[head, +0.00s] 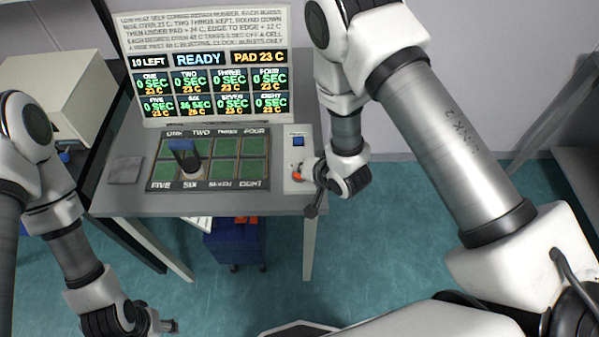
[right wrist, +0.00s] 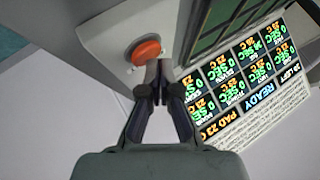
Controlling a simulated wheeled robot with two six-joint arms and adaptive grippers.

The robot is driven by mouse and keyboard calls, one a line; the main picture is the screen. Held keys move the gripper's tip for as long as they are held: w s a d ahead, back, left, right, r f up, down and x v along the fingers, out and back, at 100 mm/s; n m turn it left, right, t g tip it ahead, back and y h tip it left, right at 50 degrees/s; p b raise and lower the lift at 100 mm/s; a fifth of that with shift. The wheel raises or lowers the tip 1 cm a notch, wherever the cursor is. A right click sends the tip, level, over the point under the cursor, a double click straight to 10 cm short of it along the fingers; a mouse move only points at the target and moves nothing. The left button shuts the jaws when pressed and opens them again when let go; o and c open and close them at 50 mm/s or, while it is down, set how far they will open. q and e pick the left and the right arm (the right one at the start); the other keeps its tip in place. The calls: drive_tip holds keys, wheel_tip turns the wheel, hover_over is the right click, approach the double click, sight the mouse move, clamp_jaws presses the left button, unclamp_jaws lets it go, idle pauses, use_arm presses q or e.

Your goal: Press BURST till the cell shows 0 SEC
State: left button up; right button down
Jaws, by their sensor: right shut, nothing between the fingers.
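The orange-red button (head: 297,176) is on a white control box at the pad's right; it also shows in the right wrist view (right wrist: 146,50). My right gripper (right wrist: 158,88) is shut and empty, its tips beside the button; contact cannot be told. The display (head: 212,85) reads 10 LEFT, READY and PAD 23 C. Cell SIX appears to read 36 SEC, 26 C; the other cells read 0 SEC, 23 C. A dark blue upright piece (head: 183,153) stands on pad cell SIX. My left gripper (head: 165,326) is low at the left, its jaws unclear.
The green-celled pad (head: 224,146) lies on the grey table (head: 250,206). A flat grey square (head: 125,170) lies at the table's left. A beige machine (head: 60,70) stands at the far left. A blue bin (head: 235,243) is under the table. The floor at right is clear.

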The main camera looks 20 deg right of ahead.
drive_tip(key=shift+s+f+b, duration=0.15)
drive_tip(key=shift+f+b, duration=0.15)
drive_tip(key=shift+f, duration=0.3)
idle(0.5)
drive_tip(key=shift+r+p, duration=0.9)
drive_tip(key=shift+r, duration=0.1)
drive_tip(key=shift+w+r, duration=0.2)
wheel_tip(320, 180, up, 5)
drive_tip(key=p, duration=0.4)
drive_tip(key=shift+f, duration=0.2)
